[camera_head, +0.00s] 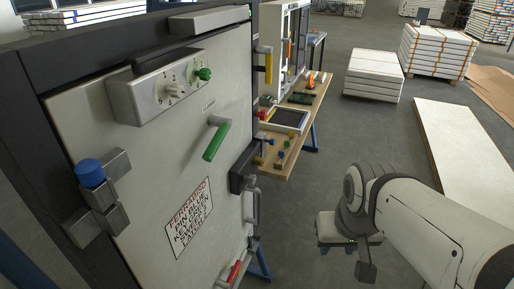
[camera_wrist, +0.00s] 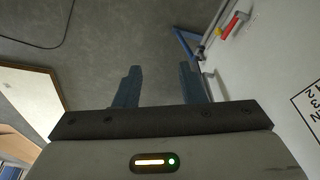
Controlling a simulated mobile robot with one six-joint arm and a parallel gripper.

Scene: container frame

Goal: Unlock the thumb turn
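A pale panel door (camera_head: 140,185) stands at left in the head view, in a dark frame. Its upper housing carries a white dial (camera_head: 174,89) with numbers around it and a small green knob (camera_head: 204,74); I cannot tell for sure which part is the thumb turn. A green-handled lever (camera_head: 216,139) sits below the housing, tilted down. A blue-topped pin (camera_head: 90,172) stands in a grey bracket at the left edge. My gripper (camera_wrist: 158,85) is open and empty in the wrist view, its fingers apart over the floor. In the head view it is right of the door, touching nothing.
A red handle (camera_head: 234,272) and a printed sign (camera_head: 189,217) are low on the door. A dark block (camera_head: 243,167) sticks out at its right edge. A wooden workbench (camera_head: 300,110) stands behind. Open floor lies between door and arm.

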